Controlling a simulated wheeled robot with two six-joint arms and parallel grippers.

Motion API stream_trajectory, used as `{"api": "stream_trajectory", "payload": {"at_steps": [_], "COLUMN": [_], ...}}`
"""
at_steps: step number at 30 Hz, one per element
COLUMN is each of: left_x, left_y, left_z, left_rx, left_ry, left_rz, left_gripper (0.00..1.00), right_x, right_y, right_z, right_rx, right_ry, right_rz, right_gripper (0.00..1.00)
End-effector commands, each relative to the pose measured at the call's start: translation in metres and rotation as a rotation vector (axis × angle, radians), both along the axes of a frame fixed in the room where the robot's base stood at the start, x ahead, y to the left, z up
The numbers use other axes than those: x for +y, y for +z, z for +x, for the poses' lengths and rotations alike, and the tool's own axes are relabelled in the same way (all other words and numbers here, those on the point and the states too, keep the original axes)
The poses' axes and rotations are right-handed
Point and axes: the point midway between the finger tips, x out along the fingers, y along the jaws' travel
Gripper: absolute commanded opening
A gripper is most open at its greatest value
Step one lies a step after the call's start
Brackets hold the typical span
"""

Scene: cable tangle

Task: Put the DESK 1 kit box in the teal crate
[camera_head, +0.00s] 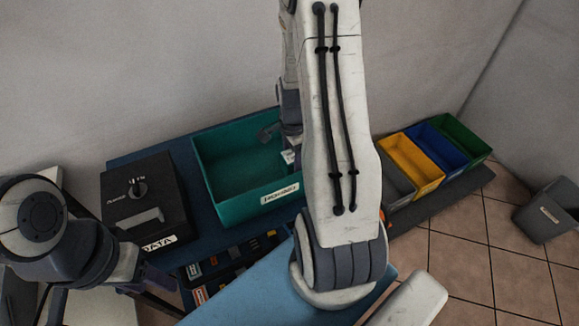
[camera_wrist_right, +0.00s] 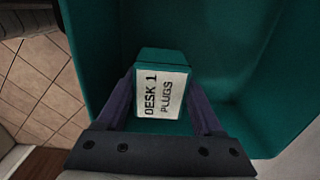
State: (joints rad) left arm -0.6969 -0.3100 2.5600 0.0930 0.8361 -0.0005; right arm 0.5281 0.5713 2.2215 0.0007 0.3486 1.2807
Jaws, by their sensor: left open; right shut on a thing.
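The DESK 1 kit box (camera_wrist_right: 160,98) is a small teal box with a white label reading "DESK 1 PLUGS". My right gripper (camera_wrist_right: 162,108) is shut on it, one finger on each side. The teal crate (camera_wrist_right: 275,65) fills much of the right wrist view behind the box. In the head view the teal crate (camera_head: 240,212) stands on the blue table, and my right gripper (camera_head: 280,138) is at its right side, partly hidden by my arm. I cannot tell whether the box touches the crate. My left gripper (camera_head: 150,284) is open at the lower left, mostly hidden.
A black box (camera_head: 117,189) with a knob and a DATA label stands left of the crate. Grey, yellow (camera_head: 410,165), blue and green bins stand at the right. A grey bin (camera_head: 550,212) is on the tiled floor. Small coloured items lie in a dark tray below the crate.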

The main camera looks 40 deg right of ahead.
Motion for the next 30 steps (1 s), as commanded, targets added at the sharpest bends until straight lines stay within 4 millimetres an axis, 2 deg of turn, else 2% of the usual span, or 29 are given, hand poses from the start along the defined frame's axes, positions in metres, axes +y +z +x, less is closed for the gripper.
{"api": "stream_trajectory", "payload": {"at_steps": [3,6,19,20,21,22,30], "left_x": [0.000,0.000,0.000,0.000,0.000,0.000,0.000], "left_y": [0.000,0.001,-0.003,-0.002,-0.001,-0.001,-0.001], "left_z": [0.000,0.000,0.000,0.000,0.000,0.000,0.000], "left_rx": [0.000,0.000,0.000,0.000,0.000,0.000,0.000], "left_ry": [0.000,0.000,0.000,0.000,0.000,0.000,0.000], "left_rz": [0.000,0.000,0.000,0.000,0.000,0.000,0.000], "left_gripper": [0.50,0.50,0.50,0.50,0.50,0.50,0.50], "right_x": [0.001,0.002,0.001,0.001,0.001,0.001,0.001], "right_y": [-0.020,-0.032,-0.039,-0.038,-0.038,-0.038,-0.037], "right_z": [-0.001,0.000,0.001,0.001,0.001,0.001,0.001], "right_rx": [0.005,0.003,0.000,0.000,0.000,0.000,0.000], "right_ry": [0.001,0.002,0.003,0.003,0.003,0.003,0.003], "right_rz": [0.002,0.002,0.000,0.000,0.000,0.000,0.000], "right_gripper": [0.07,0.07,0.07,0.76,0.91,0.98,0.98]}}
